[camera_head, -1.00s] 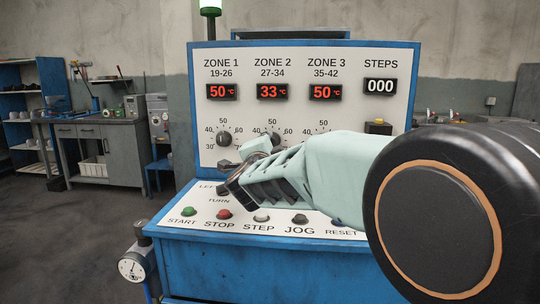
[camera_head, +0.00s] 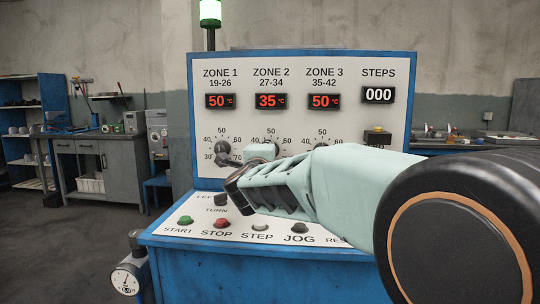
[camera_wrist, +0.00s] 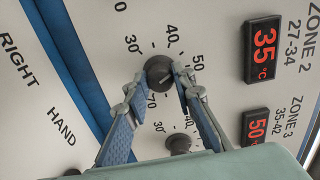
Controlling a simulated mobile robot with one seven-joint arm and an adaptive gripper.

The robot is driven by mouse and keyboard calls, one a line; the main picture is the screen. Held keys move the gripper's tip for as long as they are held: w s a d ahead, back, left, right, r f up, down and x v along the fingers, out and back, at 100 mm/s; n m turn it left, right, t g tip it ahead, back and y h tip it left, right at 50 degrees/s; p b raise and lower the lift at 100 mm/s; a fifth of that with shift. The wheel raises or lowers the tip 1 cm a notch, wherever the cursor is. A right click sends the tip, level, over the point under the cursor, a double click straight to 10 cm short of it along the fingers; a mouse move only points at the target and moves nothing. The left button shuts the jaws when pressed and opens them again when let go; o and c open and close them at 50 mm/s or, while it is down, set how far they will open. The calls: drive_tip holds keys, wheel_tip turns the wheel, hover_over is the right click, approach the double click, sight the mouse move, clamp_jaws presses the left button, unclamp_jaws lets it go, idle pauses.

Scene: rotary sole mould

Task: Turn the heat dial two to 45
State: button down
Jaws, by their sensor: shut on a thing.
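The zone 2 heat dial (camera_wrist: 158,72) is a round dark knob on the white panel, with a printed scale around it. My gripper (camera_wrist: 156,84) is shut on this dial, one finger on each side of it in the wrist view. In the head view my gripper (camera_head: 262,152) covers most of the dial. The zone 2 display (camera_head: 271,101) reads 35 °C in red; it also shows in the wrist view (camera_wrist: 263,50). The dial's pointer is too small to read surely.
The zone 1 dial (camera_head: 222,148) is just left of my gripper; the zone 3 dial (camera_wrist: 178,143) is on the other side. Displays for zone 1 (camera_head: 220,101) and zone 3 (camera_head: 323,101) read 50. Push buttons, including red STOP (camera_head: 222,223), line the sloping console below.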

drive_tip(key=c, duration=1.6)
unclamp_jaws()
drive_tip(key=s, duration=0.7)
drive_tip(key=shift+s+a, duration=0.15)
drive_tip(key=shift+s, duration=0.15)
